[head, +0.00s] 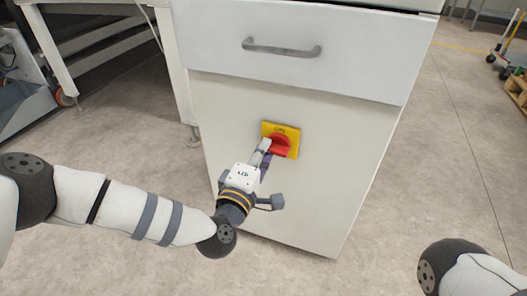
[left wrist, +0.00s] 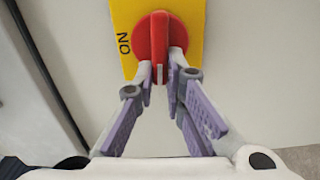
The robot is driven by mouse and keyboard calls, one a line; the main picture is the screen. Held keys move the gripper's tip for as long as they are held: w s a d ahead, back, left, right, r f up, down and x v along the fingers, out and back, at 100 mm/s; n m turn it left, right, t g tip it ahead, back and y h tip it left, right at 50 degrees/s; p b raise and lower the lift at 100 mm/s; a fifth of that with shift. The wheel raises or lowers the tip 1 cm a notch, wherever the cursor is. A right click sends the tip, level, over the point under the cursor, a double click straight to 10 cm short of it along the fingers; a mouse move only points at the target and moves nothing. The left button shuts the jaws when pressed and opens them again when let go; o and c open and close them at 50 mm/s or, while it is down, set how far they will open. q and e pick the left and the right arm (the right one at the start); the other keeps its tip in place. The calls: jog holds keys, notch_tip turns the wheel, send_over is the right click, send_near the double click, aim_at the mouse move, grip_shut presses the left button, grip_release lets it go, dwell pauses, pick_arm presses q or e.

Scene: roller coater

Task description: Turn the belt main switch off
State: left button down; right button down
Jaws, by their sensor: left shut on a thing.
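The belt main switch is a red rotary knob (head: 281,146) on a yellow plate (head: 293,153), mounted on the white cabinet front below the drawer. In the left wrist view the red knob (left wrist: 158,35) has a raised grip bar upright in the picture, with a white mark at its lower end. "ON" is printed sideways on the yellow plate (left wrist: 190,14), left of the knob. My left gripper (head: 268,148) is at the knob, and its fingers (left wrist: 162,72) are shut on the grip bar from both sides. My right gripper is not in view.
The white cabinet (head: 330,190) has a drawer with a grey handle (head: 281,48) above the switch. A white-legged table frame (head: 95,45) stands at the left. Floor on the right is mostly clear, with a wooden pallet (head: 517,90) at the far edge.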

pick_arm(q)
jog(key=shift+f+n, duration=0.1)
jog(key=shift+n, duration=0.4)
jog(key=c, duration=1.7)
grip_release()
jog(key=shift+o, duration=0.2)
jog(key=shift+s, duration=0.15)
jog(key=v, duration=1.2)
